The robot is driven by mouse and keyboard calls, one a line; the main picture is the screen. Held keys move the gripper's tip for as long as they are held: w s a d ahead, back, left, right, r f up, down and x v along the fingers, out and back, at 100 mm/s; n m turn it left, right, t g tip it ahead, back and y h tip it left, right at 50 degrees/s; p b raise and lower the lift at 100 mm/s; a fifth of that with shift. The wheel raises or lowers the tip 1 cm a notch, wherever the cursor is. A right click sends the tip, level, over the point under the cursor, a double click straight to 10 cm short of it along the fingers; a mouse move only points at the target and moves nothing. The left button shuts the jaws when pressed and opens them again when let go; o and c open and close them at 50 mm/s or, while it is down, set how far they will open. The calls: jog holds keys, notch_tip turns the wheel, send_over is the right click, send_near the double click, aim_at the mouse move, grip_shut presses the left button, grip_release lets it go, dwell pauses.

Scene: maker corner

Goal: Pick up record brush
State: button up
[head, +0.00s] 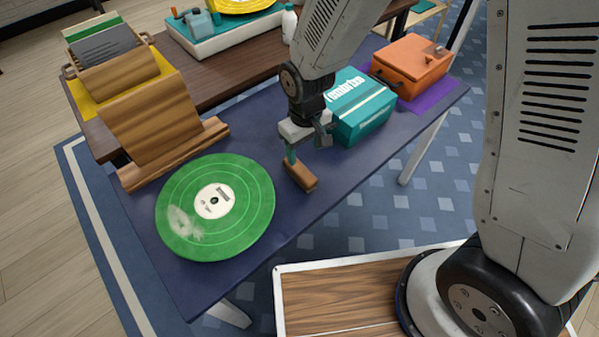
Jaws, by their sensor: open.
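The record brush is most likely the small brown wooden block (301,174) on the dark blue table, just right of the green record (251,200). My gripper (307,151) is above and slightly behind it, pointing down with its fingers apart and nothing seen between them. The left finger's tip overlaps the far end of the brush in the picture; I cannot tell whether it touches. The underside of the brush is hidden.
A wooden stand (150,122) is behind the record. A teal box (361,108) stands close right of my gripper, with an orange case (411,66) beyond it. A brown bench (225,72) is behind. Bare blue tabletop (255,135) lies left of the gripper.

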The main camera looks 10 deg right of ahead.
aim_at(300, 169)
jog(key=f, duration=0.4)
jog(key=shift+a, duration=0.4)
jog(key=shift+a+f, duration=0.2)
jog(key=shift+f, duration=2.45)
jog(key=c, duration=1.1)
